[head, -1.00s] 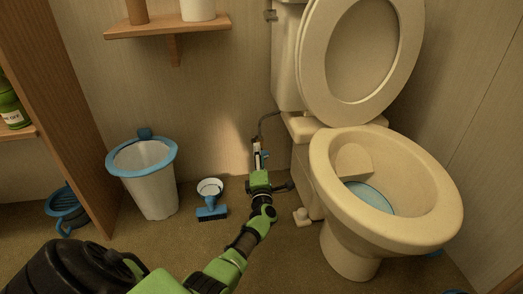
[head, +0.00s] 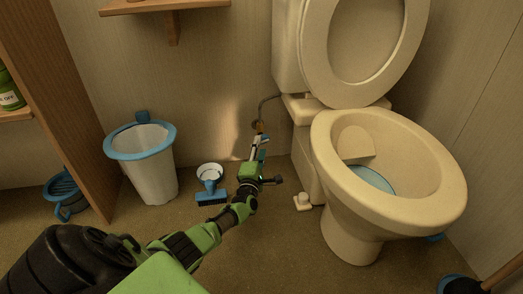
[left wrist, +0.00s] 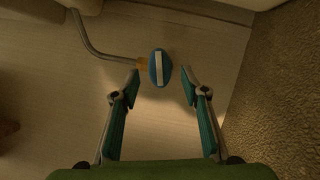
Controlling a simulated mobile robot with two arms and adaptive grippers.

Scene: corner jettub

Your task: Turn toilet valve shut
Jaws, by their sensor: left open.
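In the left wrist view the toilet valve shows as a blue oval handle (left wrist: 160,68) with a pale bar across it, joined to a brass fitting (left wrist: 142,65) and a bent grey supply pipe (left wrist: 100,50). My left gripper (left wrist: 160,82) is open, with one finger on each side of the handle and its tips close to it; I see no clear contact. In the head view my left gripper (head: 258,142) is by the wall left of the toilet (head: 340,190) and mostly hides the valve. The supply pipe (head: 268,102) runs up to the tank. My right gripper is not in view.
A white bin with a blue rim (head: 152,175) and a blue and white plunger-like item (head: 210,180) stand left of my gripper. A small white block (head: 302,202) lies by the toilet base. A wooden shelf (head: 170,8) hangs above. Floor between bin and toilet is partly free.

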